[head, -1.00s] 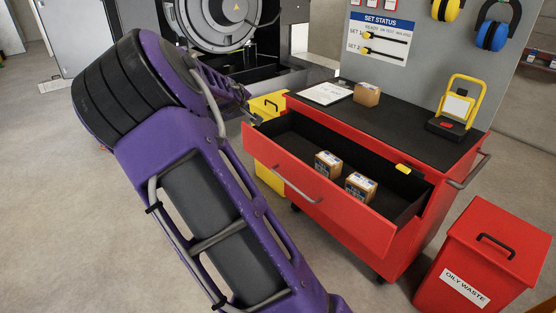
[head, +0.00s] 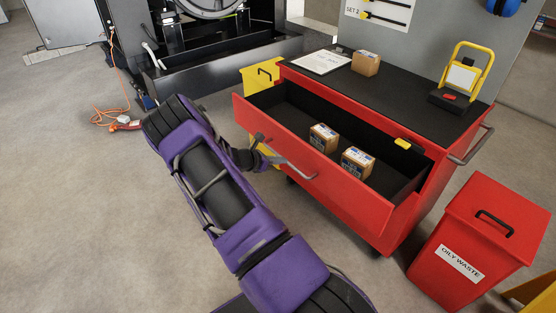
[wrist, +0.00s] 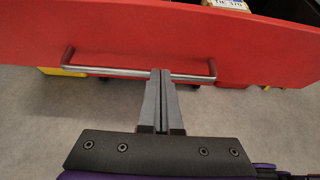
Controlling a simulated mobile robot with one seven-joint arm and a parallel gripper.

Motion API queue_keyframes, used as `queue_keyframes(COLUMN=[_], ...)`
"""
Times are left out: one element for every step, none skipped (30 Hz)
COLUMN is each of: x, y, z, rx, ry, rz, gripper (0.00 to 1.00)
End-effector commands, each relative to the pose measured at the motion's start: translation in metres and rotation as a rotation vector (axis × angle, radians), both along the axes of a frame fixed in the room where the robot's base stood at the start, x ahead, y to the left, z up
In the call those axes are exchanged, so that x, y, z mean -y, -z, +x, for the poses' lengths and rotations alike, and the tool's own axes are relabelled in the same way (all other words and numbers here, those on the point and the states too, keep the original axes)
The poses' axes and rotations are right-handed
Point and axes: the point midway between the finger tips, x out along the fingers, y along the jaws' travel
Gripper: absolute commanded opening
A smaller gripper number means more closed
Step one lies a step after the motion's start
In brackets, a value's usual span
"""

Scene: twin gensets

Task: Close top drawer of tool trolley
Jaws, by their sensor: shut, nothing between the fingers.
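The red tool trolley (head: 400,235) stands at the right with its top drawer (head: 345,188) pulled out. Two small cardboard boxes (head: 323,137) (head: 357,162) and a yellow item (head: 402,143) lie in the drawer. Its grey bar handle (head: 293,160) is on the front panel and also shows in the wrist view (wrist: 110,71). My gripper (head: 263,146) is in front of the drawer front, near the handle's left end. In the wrist view my gripper (wrist: 160,72) is shut and empty, its tips at the bar near its middle; I cannot tell whether they touch.
A red oily waste bin (head: 485,235) stands right of the trolley. A clipboard (head: 320,62), a box (head: 366,62) and a yellow-framed lamp (head: 462,80) are on top. Floor at the left is clear, apart from an orange cable (head: 110,118).

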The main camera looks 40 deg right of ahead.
Motion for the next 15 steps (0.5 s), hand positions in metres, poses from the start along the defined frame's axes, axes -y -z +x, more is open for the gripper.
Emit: queue_keyframes(x=[0.010,0.015,0.021,0.026,0.031,0.036,0.040,0.044,0.048,0.050,0.053,0.055,0.057,0.058,0.059], y=[0.007,0.009,0.013,0.016,0.018,0.022,0.024,0.026,0.028,0.029,0.031,0.032,0.033,0.034,0.034], z=[0.000,0.000,0.001,0.001,0.002,0.002,0.002,0.003,0.003,0.004,0.004,0.004,0.004,0.005,0.005], rx=[-0.001,0.000,0.000,0.000,0.001,0.001,0.001,0.002,0.001,0.001,0.003,0.002,0.002,0.002,0.002], ry=[0.003,0.002,0.002,0.002,0.002,0.003,0.003,0.002,0.002,0.002,0.001,0.001,0.001,0.001,0.000], rz=[-0.001,0.000,0.000,0.001,0.001,0.001,0.001,0.000,0.001,0.001,0.001,0.001,0.001,0.002,0.002], gripper=[0.00,0.00,0.00,0.00,0.00,0.00,0.00,0.00,0.00,0.00,0.00,0.00,0.00,0.00,0.00])
